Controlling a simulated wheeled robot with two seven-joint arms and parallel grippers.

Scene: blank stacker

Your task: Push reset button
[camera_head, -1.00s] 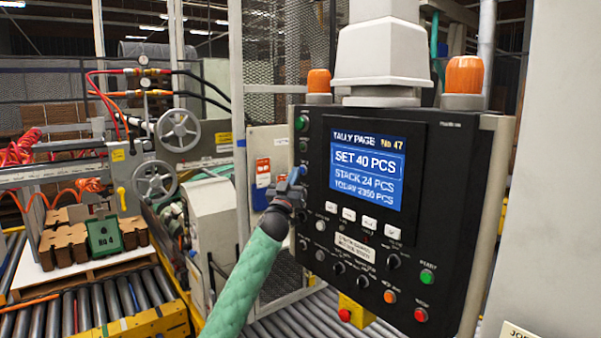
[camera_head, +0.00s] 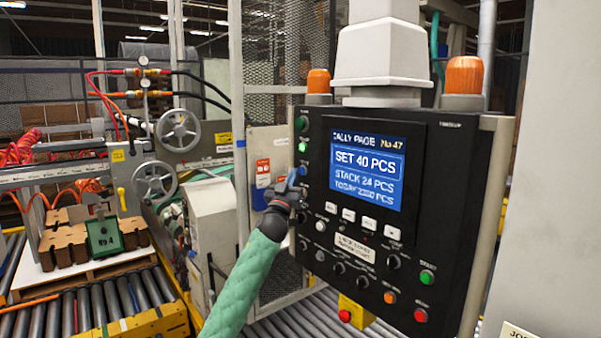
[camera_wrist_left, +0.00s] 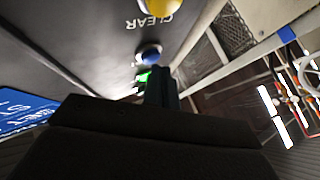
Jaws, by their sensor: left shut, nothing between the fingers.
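The black control panel (camera_head: 455,190) stands at the right, with a lit blue screen (camera_head: 366,165) reading "SET 40 PCS" and "STACK 24 PCS". No label reading "reset" is legible. My left gripper (camera_head: 297,180) is shut and empty at the panel's left edge, beside a small blue button (camera_head: 303,171). In the left wrist view the dark fingertips (camera_wrist_left: 160,80) point toward a blue button (camera_wrist_left: 150,55); I cannot tell whether they touch it. A yellow button (camera_wrist_left: 160,5) near the word "CLEAR" lies beyond. My right gripper is not in view.
A lit green button (camera_head: 303,147) sits above the blue one. Small knobs and white keys (camera_head: 348,214) lie below the screen, with a green button (camera_head: 427,277) and red button (camera_head: 421,315) at lower right. A mesh guard (camera_head: 285,55) stands behind.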

